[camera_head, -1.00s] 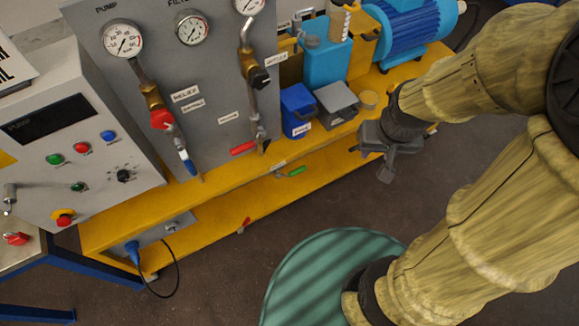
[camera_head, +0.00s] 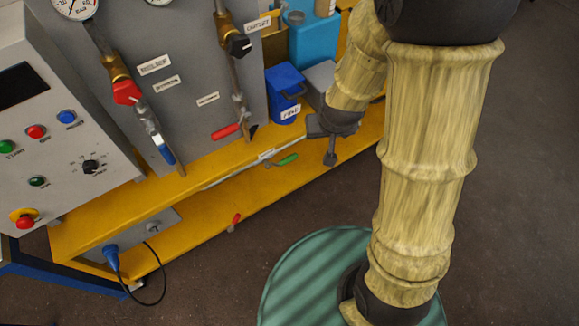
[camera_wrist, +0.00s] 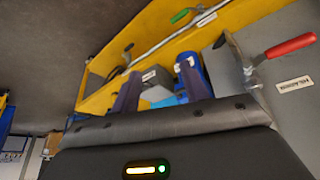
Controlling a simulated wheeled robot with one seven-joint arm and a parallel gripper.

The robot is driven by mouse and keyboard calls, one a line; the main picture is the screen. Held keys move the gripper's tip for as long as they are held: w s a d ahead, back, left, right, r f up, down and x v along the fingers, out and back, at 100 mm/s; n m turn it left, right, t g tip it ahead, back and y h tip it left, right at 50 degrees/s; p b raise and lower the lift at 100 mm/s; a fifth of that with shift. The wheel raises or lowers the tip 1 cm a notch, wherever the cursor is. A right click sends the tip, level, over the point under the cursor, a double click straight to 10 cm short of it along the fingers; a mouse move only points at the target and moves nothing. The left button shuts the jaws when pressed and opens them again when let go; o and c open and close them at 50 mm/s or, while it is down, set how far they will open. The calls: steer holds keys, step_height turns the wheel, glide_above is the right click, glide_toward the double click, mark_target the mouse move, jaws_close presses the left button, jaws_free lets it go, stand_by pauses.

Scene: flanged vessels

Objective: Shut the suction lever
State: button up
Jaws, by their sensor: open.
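A green-handled lever (camera_head: 287,159) sits on a thin pipe along the front of the yellow frame, beside a small white label; it also shows in the wrist view (camera_wrist: 180,16). A red-handled lever (camera_head: 225,131) is on the grey panel above it and shows in the wrist view (camera_wrist: 290,46). A blue-handled lever (camera_head: 166,153) hangs farther left, and a small red handle (camera_head: 236,218) is low on the frame. The labels are too small to tell which is suction. My gripper (camera_head: 323,145) is open and empty, right of the green handle and apart from it.
A blue box (camera_head: 284,88) and a grey box (camera_head: 320,76) stand on the yellow frame (camera_head: 205,235) close to my gripper. The grey control cabinet (camera_head: 70,120) is at left. Open floor lies in front of the frame.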

steer(key=w+a+f+n+t+h+b, duration=0.15)
steer(key=f+b, duration=0.25)
steer(key=f, duration=0.4)
steer(key=w+a+f+t+b, duration=0.1)
steer(key=w+a+f+b, duration=0.2)
steer(key=f, duration=0.5)
steer(key=n+t+h+b, duration=0.4)
steer(key=n+t+b, duration=0.3)
steer(key=b, duration=1.3)
glide_toward(290, 158)
steer(key=s+d+f, duration=0.1)
steer(key=s+d, duration=0.2)
steer(key=s, duration=0.1)
steer(key=s+a+f+n+t+y+b, duration=0.1)
steer(key=s+a+f+n+t+b, duration=0.2)
steer(key=f+n+t+b, duration=0.1)
steer(key=shift+a+f+t+b, duration=0.2)
steer(key=shift+f+t+b, duration=0.25)
steer(key=shift+b, duration=0.65)
steer(key=b+x, duration=0.4)
steer(key=x, duration=1.3)
steer(key=shift+w, duration=0.15)
steer(key=shift+a, duration=0.1)
jaws_close()
